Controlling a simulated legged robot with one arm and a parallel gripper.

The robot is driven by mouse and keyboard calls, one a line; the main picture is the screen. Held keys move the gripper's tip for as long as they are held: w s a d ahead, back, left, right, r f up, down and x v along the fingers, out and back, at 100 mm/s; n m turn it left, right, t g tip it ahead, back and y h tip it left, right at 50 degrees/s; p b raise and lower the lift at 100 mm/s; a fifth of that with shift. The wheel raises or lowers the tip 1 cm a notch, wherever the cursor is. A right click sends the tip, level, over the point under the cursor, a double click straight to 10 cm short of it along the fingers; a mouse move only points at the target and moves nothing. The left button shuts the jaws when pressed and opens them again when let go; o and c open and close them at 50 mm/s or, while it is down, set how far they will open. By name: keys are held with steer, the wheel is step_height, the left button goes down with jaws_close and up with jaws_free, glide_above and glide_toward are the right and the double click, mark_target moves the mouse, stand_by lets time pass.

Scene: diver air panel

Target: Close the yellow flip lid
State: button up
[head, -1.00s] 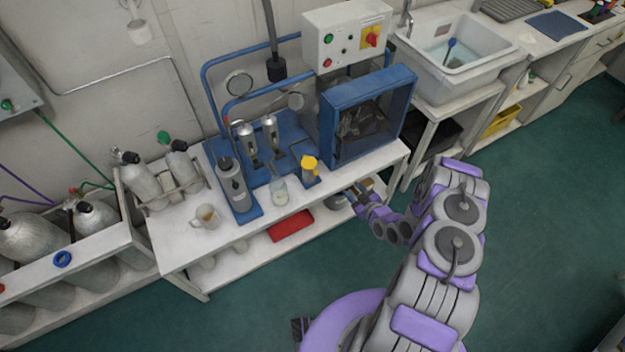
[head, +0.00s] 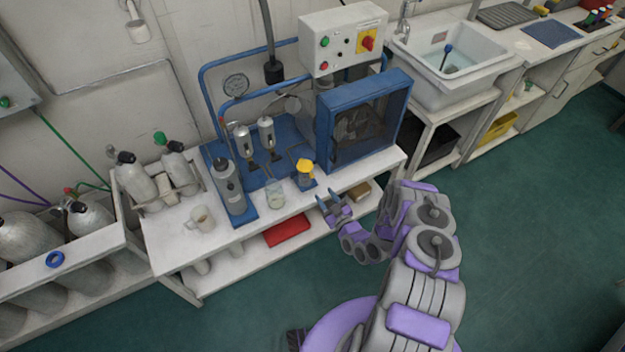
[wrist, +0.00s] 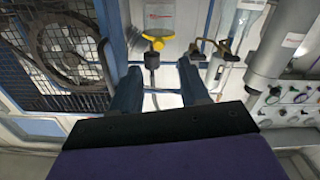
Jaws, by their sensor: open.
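The yellow flip lid (head: 305,166) tops a small container (head: 307,181) at the front edge of the bench, left of the blue cage. In the wrist view the yellow lid (wrist: 156,42) shows beyond my fingertips, near a clear body with a red label (wrist: 160,16). I cannot tell the lid's exact angle. My gripper (head: 329,199) is open and empty, a little in front of and to the right of the container, apart from it. In the wrist view the fingers of my gripper (wrist: 157,70) are spread, with the lid roughly in line with the gap.
The blue mesh cage (head: 362,120) stands right of the lid. A glass beaker (head: 275,193) and a grey cylinder (head: 229,187) stand to its left. A white mug (head: 201,219) is farther left. A red case (head: 287,229) lies on the lower shelf.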

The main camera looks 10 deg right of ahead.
mark_target(313, 177)
steer(key=b+x, duration=0.1)
steer(key=x, duration=0.8)
steer(key=shift+d, duration=0.15)
steer(key=shift+w+a+f, duration=0.1)
steer(key=shift+w+a, duration=0.15)
steer(key=shift+w, duration=0.2)
steer(key=shift+c, duration=0.3)
jaws_close()
